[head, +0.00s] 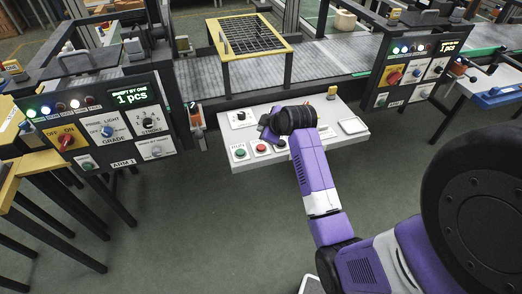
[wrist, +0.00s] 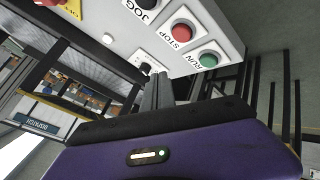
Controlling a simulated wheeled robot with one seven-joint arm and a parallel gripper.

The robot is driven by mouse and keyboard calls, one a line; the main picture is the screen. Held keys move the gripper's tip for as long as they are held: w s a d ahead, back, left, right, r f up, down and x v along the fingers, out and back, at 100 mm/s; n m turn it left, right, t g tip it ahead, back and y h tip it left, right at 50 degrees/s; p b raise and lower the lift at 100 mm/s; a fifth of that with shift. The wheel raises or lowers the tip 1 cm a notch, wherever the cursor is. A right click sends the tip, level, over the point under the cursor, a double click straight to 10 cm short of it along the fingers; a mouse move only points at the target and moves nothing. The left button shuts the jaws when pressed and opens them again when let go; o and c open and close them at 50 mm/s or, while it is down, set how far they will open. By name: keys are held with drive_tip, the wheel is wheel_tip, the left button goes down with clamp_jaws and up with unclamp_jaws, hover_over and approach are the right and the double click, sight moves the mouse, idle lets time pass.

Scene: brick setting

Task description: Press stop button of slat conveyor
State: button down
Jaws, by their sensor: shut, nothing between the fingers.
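The red stop button (head: 261,148) sits on the white sloped control panel (head: 345,143) in front of the slat conveyor (head: 335,55). In the wrist view the button (wrist: 181,31) is labelled STOP, between the green RUN button (wrist: 208,59) and the black JOG button (wrist: 146,4). My gripper (head: 268,130) is over the panel, just behind the red button in the head view. In the wrist view its fingers (wrist: 157,84) are shut and empty, with the red button beyond and to the right of their tips. Contact with the panel cannot be told.
A black control box (head: 110,125) stands left of the panel and another (head: 410,75) right. A yellow-framed mesh guard (head: 250,37) spans the conveyor. A black knob (head: 240,116) is on the panel's back left. The floor in front is clear.

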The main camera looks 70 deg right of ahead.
drive_tip(key=b, duration=0.3)
hover_over(263, 148)
wheel_tip(263, 148, down, 4)
drive_tip(key=shift+a+f, duration=0.1)
drive_tip(key=shift+f+b, duration=0.5)
drive_tip(key=shift+f, duration=0.4)
drive_tip(key=shift+f, duration=0.1)
idle(0.9)
drive_tip(key=shift+w+f, duration=0.1)
drive_tip(key=shift+f, duration=0.2)
drive_tip(key=shift+f+b, duration=0.3)
drive_tip(key=shift+f, duration=0.2)
idle(0.7)
idle(0.4)
drive_tip(key=shift+r+p, duration=0.9)
drive_tip(key=shift+r, duration=0.1)
